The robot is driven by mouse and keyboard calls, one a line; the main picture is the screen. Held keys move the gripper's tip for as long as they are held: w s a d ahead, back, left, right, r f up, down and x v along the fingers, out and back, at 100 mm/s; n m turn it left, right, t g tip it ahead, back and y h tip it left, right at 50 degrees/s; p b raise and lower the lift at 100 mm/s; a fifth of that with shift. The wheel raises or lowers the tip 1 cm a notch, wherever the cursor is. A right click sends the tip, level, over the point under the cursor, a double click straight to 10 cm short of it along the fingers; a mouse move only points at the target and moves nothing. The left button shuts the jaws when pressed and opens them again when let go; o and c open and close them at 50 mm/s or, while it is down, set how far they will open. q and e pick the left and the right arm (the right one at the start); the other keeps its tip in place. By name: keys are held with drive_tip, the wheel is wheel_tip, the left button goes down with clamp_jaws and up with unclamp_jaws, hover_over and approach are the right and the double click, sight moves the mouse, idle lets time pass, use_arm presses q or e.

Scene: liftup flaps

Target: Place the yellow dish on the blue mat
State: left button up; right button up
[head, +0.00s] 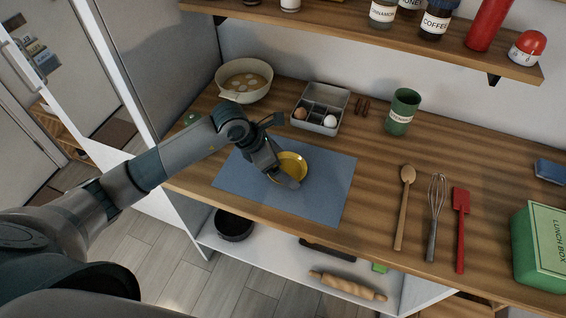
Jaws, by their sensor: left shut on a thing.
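The yellow dish (293,164) is over the middle of the blue mat (325,190). I cannot tell whether it rests on the mat or is held just above it. My left gripper (283,176) reaches in from the left and is shut on the near left side of the dish, hiding part of its rim. The mat lies flat near the front edge of the wooden counter. My right gripper is not in view.
A bowl (244,80), an egg tray (320,107) and a green canister (403,111) stand behind the mat. A wooden spoon (404,205), whisk (435,215), red spatula (460,228) and green lunch box (541,245) are to the right. A shelf (370,38) overhangs the back.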

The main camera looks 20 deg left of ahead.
use_arm(q)
drive_tip(key=shift+f, duration=0.1)
drive_tip(key=shift+f, duration=0.1)
drive_tip(key=o, duration=0.9)
drive_tip(key=shift+r, duration=0.3)
drive_tip(key=shift+s+a+r, duration=0.15)
drive_tip(key=shift+a+r, duration=0.05)
drive_tip(key=shift+r, duration=0.1)
drive_tip(key=b+v, duration=0.3)
drive_tip(key=v, duration=0.8)
